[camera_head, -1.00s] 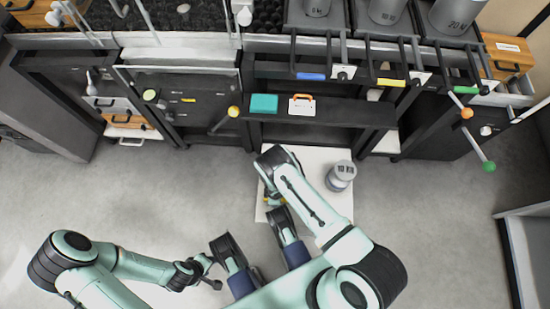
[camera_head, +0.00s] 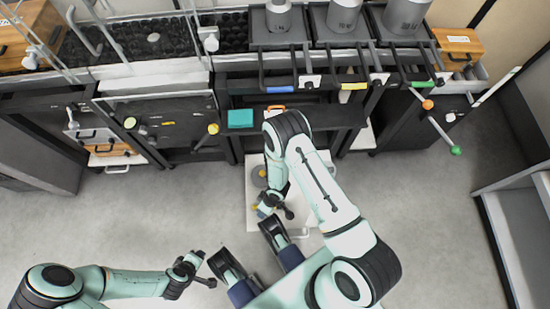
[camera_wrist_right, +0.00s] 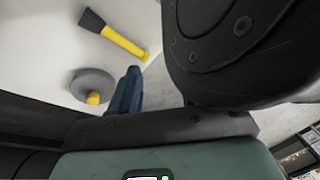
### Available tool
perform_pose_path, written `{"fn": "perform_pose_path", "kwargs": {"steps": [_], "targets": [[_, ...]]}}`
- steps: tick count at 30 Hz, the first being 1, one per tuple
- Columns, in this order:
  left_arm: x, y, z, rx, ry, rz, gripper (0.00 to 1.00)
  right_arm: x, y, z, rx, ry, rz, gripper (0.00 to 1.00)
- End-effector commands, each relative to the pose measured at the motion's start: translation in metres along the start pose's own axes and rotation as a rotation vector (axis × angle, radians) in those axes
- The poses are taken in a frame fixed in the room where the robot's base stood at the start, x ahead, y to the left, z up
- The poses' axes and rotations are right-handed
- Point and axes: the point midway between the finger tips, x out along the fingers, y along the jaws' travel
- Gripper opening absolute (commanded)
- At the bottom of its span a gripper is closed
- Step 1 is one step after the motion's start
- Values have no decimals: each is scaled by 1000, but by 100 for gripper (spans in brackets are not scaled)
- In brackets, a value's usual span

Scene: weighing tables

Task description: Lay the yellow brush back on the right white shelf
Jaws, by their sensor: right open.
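The yellow brush (camera_wrist_right: 118,38) lies on a white surface in the right wrist view, its black head up and left and its yellow handle toward the lower right. My right gripper (camera_head: 277,213) is open above a white surface (camera_head: 254,222) in the head view; one dark finger (camera_wrist_right: 127,92) shows in the wrist view, below the brush and apart from it in the picture. In the head view the brush is not clearly made out beside the gripper and arm. My left gripper (camera_head: 207,269) is open and empty over the floor at lower left.
A grey disc with a yellow knob (camera_wrist_right: 92,88) lies near the brush. Behind are a black rack with a teal block (camera_head: 241,118), hanging colored handles and large grey weights (camera_head: 343,16). A grey shelf unit (camera_head: 515,215) stands at right. The floor between is clear.

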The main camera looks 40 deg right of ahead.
Motion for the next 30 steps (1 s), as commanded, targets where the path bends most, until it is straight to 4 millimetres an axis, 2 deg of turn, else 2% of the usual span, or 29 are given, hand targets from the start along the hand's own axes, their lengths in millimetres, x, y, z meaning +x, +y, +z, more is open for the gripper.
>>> {"fn": "perform_pose_path", "kwargs": {"steps": [1,3,6,10,13,23,26,30], "targets": [[0,0,0,0,0,0,43,-17,-3,4,158,50,-15,47],[0,0,0,0,0,0,43,-37,-5,7,350,112,-14,47],[0,0,0,0,0,0,43,-63,-2,14,567,171,14,47],[0,0,0,0,0,0,43,-85,3,27,732,202,60,47],[0,0,0,0,1,0,43,-92,4,32,781,209,80,47],[-4,1,1,0,-3,0,43,-96,2,33,786,205,81,47],[-21,5,6,2,-23,1,43,-112,-7,37,784,187,72,47],[-69,18,24,7,-89,5,43,-155,-36,47,780,125,42,47]]}}
